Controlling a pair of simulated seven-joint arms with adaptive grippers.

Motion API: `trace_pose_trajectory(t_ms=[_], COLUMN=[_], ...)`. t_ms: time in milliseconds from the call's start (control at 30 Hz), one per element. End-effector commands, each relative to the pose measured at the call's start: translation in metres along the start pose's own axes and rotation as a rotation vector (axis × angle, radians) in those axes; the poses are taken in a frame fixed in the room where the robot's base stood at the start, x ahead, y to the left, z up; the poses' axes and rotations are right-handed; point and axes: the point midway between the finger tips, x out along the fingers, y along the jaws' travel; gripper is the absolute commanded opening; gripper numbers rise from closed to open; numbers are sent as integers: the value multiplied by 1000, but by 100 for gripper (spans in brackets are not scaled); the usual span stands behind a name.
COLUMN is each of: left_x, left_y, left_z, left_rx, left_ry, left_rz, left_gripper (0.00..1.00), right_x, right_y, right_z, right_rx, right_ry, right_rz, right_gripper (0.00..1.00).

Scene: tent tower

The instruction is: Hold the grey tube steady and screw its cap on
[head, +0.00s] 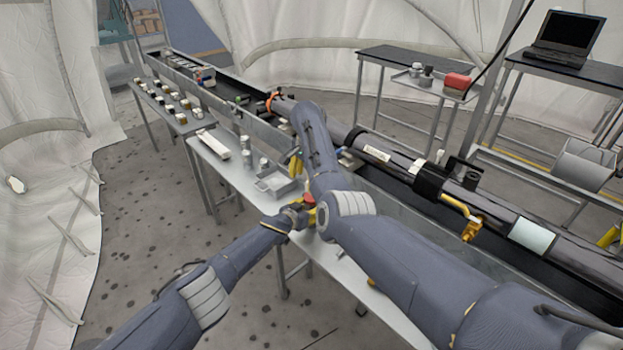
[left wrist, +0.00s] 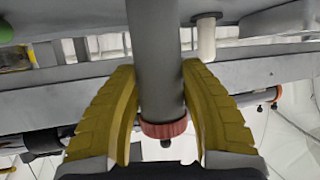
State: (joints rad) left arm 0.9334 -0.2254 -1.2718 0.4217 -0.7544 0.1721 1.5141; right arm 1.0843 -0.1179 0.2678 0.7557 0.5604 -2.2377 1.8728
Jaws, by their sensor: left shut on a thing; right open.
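The grey tube (left wrist: 158,65) stands between the yellow fingers of my left gripper (left wrist: 165,105) in the left wrist view, which looks upside down. My left gripper is shut on it. A red ring or cap (left wrist: 165,129) is at the tube's end near the palm; I cannot tell whether it is a separate cap. In the head view my left gripper (head: 312,212) is at the near table, with a bit of red (head: 309,199) showing by it. Yellow fingers of my right gripper (head: 295,164) show above it, partly hidden behind my right forearm; it is open.
The white table (head: 338,268) holds grey cylinders (head: 246,150), a grey tray (head: 276,184) and a long white box (head: 213,144). A long dark pipe assembly (head: 400,172) runs behind it. A side table (head: 160,105) with several small jars stands farther left. Floor at left is open.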

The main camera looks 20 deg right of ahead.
Motion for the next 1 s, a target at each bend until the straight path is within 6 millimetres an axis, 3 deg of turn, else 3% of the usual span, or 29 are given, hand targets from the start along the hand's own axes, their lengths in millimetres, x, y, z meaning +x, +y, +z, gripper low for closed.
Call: trace_pose_trajectory(t_ms=[1000], left_x=[0], left_y=[0], left_z=[1], left_rx=[0], left_ry=[-1], left_rz=[0], left_gripper=[0], right_x=[-9], right_y=[3], right_z=[-2], right_rx=[-1575], right_ry=[-2], right_rz=[11], right_gripper=[67])
